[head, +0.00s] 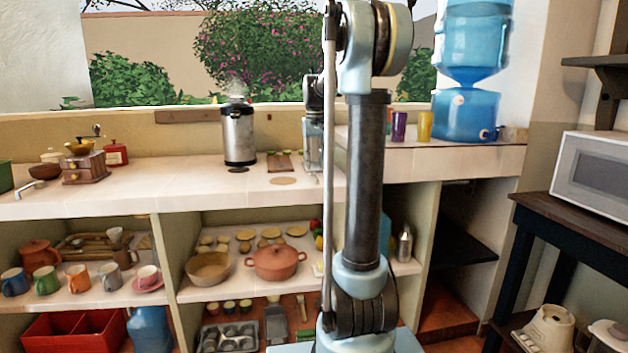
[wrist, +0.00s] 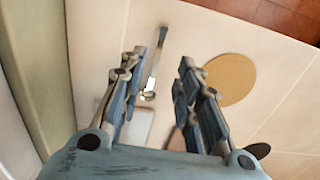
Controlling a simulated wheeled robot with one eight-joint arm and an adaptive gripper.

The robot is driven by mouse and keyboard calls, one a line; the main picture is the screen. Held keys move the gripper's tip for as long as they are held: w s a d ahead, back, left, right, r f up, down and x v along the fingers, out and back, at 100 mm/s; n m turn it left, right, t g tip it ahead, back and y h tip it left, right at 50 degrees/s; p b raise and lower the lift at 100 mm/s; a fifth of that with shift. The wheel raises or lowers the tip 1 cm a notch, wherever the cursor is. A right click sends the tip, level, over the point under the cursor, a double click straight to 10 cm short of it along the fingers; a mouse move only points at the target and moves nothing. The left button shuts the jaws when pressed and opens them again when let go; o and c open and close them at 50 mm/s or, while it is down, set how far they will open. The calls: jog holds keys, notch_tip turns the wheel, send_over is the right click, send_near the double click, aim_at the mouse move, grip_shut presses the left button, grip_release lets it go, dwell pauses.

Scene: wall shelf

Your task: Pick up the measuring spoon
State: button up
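The measuring spoon (wrist: 152,74) lies on the pale tiled counter in the wrist view, a thin metallic shape with a darker end at the top and a small bright end at the bottom. My gripper (wrist: 172,75) is open above the counter, its two fingers on either side of the spoon, with the spoon nearer the left finger. Nothing is held between the fingers. In the head view my gripper (head: 312,150) is over the counter, partly hidden behind my arm, and I cannot make out the spoon clearly there.
A round cork mat (wrist: 230,79) lies right of the spoon. A pale flat object (wrist: 137,125) lies close to the left finger. A wall edge (wrist: 40,60) runs along the left.

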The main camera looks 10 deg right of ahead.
jog(key=shift+s+d+f, duration=0.1)
jog(key=shift+f, duration=1.15)
jog(key=shift+s+d+f, duration=0.1)
jog(key=shift+f, duration=1.15)
grip_shut()
